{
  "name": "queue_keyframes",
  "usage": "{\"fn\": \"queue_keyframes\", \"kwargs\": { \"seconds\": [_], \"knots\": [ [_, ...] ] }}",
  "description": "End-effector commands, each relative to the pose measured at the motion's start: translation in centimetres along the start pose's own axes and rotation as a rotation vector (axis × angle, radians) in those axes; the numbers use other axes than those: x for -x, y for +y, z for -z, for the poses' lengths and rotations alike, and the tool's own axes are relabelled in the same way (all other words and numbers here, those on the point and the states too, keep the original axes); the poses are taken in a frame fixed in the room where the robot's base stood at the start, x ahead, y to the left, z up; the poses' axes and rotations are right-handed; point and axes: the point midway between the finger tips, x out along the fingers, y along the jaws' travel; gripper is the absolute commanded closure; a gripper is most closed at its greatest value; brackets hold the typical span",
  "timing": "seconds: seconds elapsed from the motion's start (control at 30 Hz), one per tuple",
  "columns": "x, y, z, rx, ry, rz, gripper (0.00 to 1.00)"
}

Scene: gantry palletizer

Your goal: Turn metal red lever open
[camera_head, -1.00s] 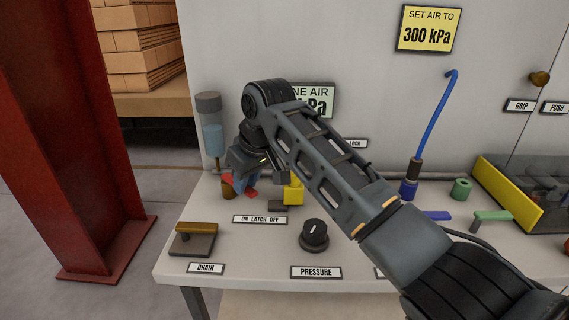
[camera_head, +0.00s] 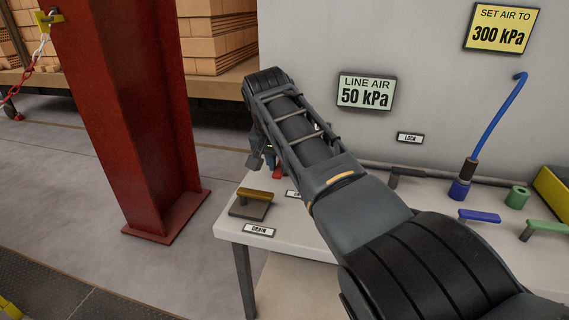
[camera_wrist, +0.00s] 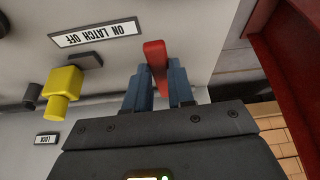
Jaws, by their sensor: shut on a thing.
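The red lever (camera_wrist: 154,57) shows in the wrist view between the two blue fingers of my gripper (camera_wrist: 159,84). The fingers are shut on it, and its flat red end sticks out beyond them. In the head view only a small red piece of the lever (camera_head: 277,172) shows, beside my arm at the table's back left. My arm hides the rest of the lever and most of the gripper there. The "ON LATCH OFF" label (camera_wrist: 97,33) and a yellow block-shaped part (camera_wrist: 62,85) lie to the left of the lever in the wrist view.
The line air display (camera_head: 365,93) reads 50 kPa; a yellow sign (camera_head: 501,28) says 300 kPa. The drain handle (camera_head: 258,194) sits at the table's left corner. A red column (camera_head: 135,115) stands left of the table. Blue and green handles stand at right.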

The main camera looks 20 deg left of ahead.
Motion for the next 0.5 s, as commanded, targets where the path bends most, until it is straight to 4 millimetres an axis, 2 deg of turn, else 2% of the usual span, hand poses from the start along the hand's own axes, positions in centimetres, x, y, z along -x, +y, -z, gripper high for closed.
{"fn": "queue_keyframes", "kwargs": {
  "seconds": [0.5],
  "knots": [
    [0.05,-0.50,0.10,-0.067,0.002,-0.026,1.00]
  ]
}}
